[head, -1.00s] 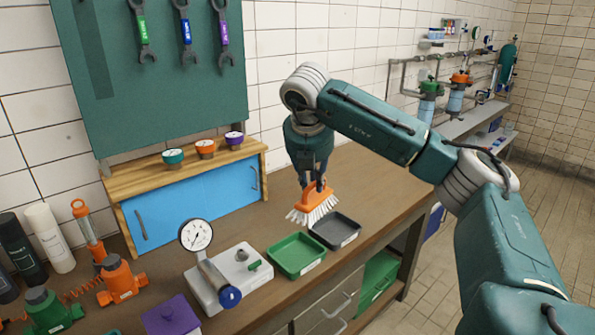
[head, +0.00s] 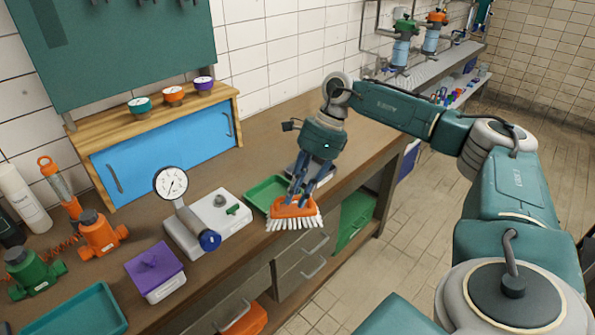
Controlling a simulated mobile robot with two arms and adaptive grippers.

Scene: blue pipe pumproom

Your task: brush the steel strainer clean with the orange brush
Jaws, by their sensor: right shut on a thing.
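The orange brush (head: 294,213) with white bristles is held by my right gripper (head: 297,196), which is shut on its handle. The brush hangs bristles down in front of the green tray (head: 252,196), near the bench's front edge. It appears to be above the bench top; I cannot tell its exact height. I cannot make out a steel strainer in this view. My left gripper is not in view.
A gauge tester (head: 172,184) on a pale base, a purple-lidded box (head: 155,273) and a teal tray (head: 75,312) stand left along the bench. Orange (head: 101,234) and green valve bodies (head: 33,274) are at far left. A blue cabinet (head: 165,158) stands behind. Drawers are below the front edge.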

